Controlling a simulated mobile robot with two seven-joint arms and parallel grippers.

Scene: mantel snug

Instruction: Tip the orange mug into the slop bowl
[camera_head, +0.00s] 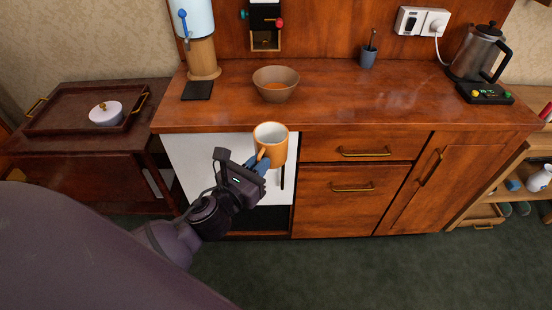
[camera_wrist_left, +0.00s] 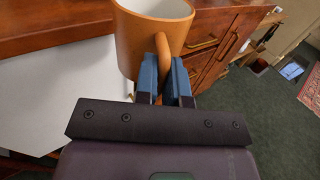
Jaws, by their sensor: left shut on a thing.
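The orange mug (camera_head: 273,146) is in the air in front of the counter's front edge, upright or nearly so, its pale inside showing. My left gripper (camera_head: 261,165) is shut on the mug's handle. The left wrist view shows the mug (camera_wrist_left: 150,40) above the blue fingers of the gripper (camera_wrist_left: 165,75), with its handle between them. The slop bowl (camera_head: 276,85), brown with some orange-brown at its bottom, stands on the counter behind the mug, apart from it. My right gripper is not in view.
The wooden counter (camera_head: 330,98) is clear around the bowl. A dispenser (camera_head: 198,40) with a black pad (camera_head: 197,90) stands to the left. A dark cup (camera_head: 368,57) and a kettle (camera_head: 478,53) stand to the right. A white panel (camera_head: 205,165) is below the counter.

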